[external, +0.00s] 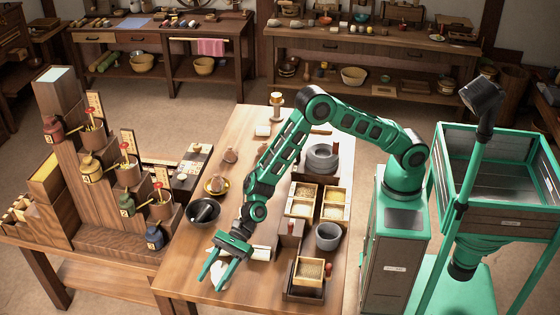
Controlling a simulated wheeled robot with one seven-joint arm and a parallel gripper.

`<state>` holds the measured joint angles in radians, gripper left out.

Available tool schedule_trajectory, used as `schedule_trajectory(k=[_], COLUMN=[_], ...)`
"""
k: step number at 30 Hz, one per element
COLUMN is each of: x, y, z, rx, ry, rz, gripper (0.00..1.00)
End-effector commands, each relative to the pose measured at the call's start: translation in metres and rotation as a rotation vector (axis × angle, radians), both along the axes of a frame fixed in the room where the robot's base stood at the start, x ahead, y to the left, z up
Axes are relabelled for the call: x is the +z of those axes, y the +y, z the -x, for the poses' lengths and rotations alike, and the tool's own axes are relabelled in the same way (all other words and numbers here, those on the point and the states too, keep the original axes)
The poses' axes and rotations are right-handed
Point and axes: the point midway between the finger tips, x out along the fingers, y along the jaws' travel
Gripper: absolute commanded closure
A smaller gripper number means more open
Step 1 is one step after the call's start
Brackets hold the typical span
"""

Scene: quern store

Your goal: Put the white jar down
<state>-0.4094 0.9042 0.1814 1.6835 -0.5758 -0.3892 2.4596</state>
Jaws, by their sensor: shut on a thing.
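My gripper (213,280) reaches down over the front left part of the long wooden table (180,278). Its green fingers are shut on the white jar (225,270). Only a small pale part of the jar shows beside and between the fingers. From this single view I cannot tell whether its bottom touches the table top or hangs a little above it.
A black mortar with a pestle (203,214) stands just behind my gripper. Trays of grain (301,207), a grey stone bowl (328,236) and a grain box (310,271) stand to the right. A stepped wooden stand (122,240) with small jars is at left.

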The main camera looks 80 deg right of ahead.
Motion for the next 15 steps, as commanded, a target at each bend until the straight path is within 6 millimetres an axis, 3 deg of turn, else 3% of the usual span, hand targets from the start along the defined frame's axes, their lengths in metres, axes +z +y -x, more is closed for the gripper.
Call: schedule_trajectory(k=[7, 8, 10, 15], x=[0.0003, -0.0011, -0.0008, -0.0006], y=[0.0004, -0.0001, -0.0001, 0.0000], z=[-0.0004, -0.0002, -0.0002, -0.0001], rx=[0.000, 0.000, 0.000, 0.000], ry=[-0.001, 0.000, 0.000, 0.000], rz=[-0.002, 0.000, 0.000, -0.001], gripper=[0.86, 0.51, 0.34, 0.34])
